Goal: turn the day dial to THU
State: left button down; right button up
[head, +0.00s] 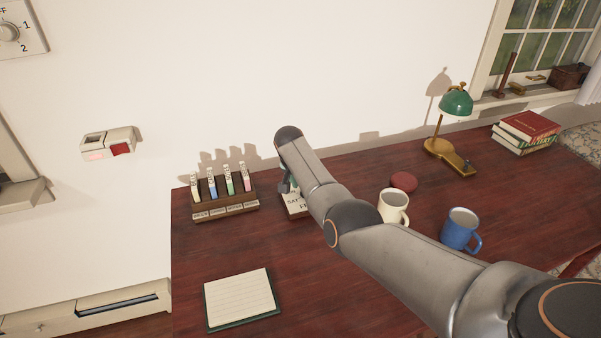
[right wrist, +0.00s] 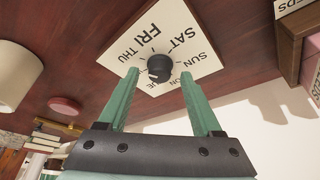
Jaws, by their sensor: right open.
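The day dial is a white card (right wrist: 176,22) with a black round knob (right wrist: 160,67) at its middle. In the right wrist view the letters THU, FRI, SAT and SUN read clearly; the other labels are partly hidden by my fingers. A light mark shows on the knob's lower left side, away from SAT; the exact day it marks I cannot tell. My right gripper (right wrist: 159,74) is open, its green fingers on either side of the knob with gaps. In the head view my right arm covers most of the dial card (head: 295,204). My left gripper is not in view.
A wooden rack with coloured tags (head: 226,211) stands left of the dial. A cream mug (head: 393,207), a blue mug (head: 460,229) and a red disc (head: 403,181) lie to the right. A notepad (head: 241,298) lies in front; a green lamp (head: 456,101) stands behind.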

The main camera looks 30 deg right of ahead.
jog(key=p+v, duration=0.2)
jog(key=v, duration=0.9)
jog(key=shift+r, duration=0.35)
jog(key=shift+s, duration=0.1)
